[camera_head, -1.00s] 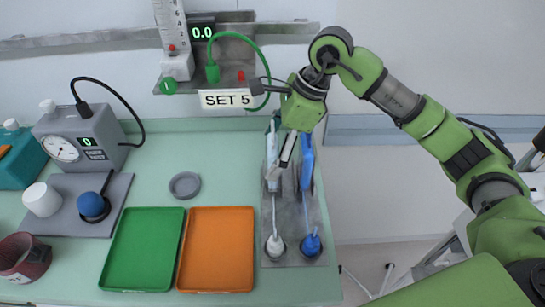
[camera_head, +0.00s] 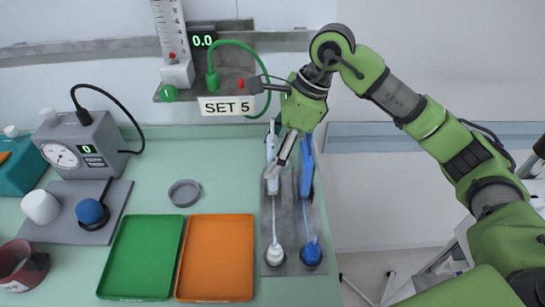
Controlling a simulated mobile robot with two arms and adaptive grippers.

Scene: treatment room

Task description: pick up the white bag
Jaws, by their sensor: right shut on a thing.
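The white bag (camera_head: 271,158) is a narrow upright white shape on the grey plate at the right end of the table. A thin white line runs down from it to a white bulb (camera_head: 275,254). My right gripper (camera_head: 277,170) reaches down from above, with its fingers at the white bag's right side. It is shut on the white bag, though its contact is partly hidden. A blue bag (camera_head: 306,168) stands close to the right, with its own line and blue bulb (camera_head: 312,253). My left gripper is not in view.
The grey plate (camera_head: 292,220) lies near the table's right edge. An orange tray (camera_head: 216,257) and a green tray (camera_head: 142,257) are empty to the left. A shelf with the SET 5 label (camera_head: 227,106) and a green tube (camera_head: 246,45) is close behind my right gripper.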

